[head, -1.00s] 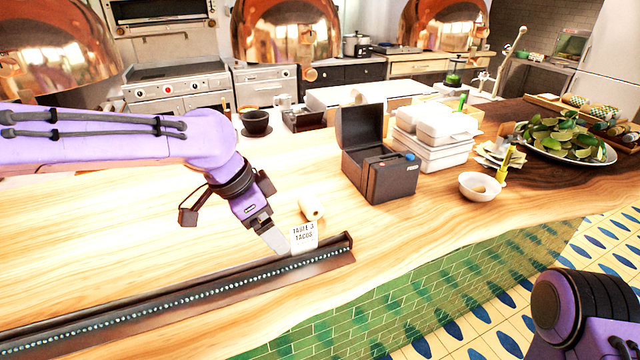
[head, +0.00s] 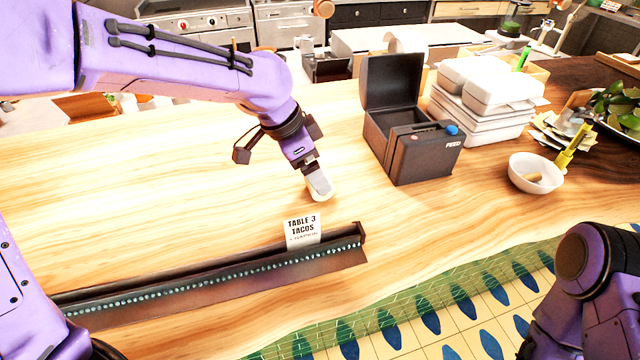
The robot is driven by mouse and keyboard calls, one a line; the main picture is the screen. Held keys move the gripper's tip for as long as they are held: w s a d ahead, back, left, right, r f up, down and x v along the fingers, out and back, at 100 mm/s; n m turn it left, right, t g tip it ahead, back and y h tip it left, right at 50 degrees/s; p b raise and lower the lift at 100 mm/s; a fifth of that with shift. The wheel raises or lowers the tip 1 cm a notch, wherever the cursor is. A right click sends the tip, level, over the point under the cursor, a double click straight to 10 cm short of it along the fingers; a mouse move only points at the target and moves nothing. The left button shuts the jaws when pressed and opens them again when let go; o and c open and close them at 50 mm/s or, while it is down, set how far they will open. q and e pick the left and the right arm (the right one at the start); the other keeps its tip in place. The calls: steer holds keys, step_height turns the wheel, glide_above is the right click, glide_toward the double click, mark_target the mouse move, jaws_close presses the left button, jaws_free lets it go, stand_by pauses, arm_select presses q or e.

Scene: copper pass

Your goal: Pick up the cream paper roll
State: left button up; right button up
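The cream paper roll (head: 326,196) lies on the wooden counter, just behind the order ticket, and is mostly hidden by my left gripper. Only a pale edge of it shows around the fingertips. My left gripper (head: 319,184) comes in from the upper left and points down at the roll. Its fingers overlap the roll in the picture. I cannot tell whether they touch it or how far apart they are. My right arm shows at the lower right, but its gripper is out of view.
A ticket rail (head: 210,280) runs along the counter's front edge, with a "TABLE 3 TACOS" ticket (head: 302,230) standing in it. A dark printer (head: 420,150) with its lid up stands to the right. A white bowl (head: 534,172) sits further right. The counter left of the gripper is clear.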

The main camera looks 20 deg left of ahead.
arm_select(q)
steer(key=x, duration=0.4)
steer(key=shift+w+a+f+p, duration=0.2)
steer(key=shift+w+f+p, duration=0.1)
steer(key=shift+w, duration=0.15)
steer(key=shift+s+d+r, duration=0.1)
steer(key=shift+s, duration=0.2)
steer(key=shift+c, duration=1.3)
steer(key=c, duration=0.8)
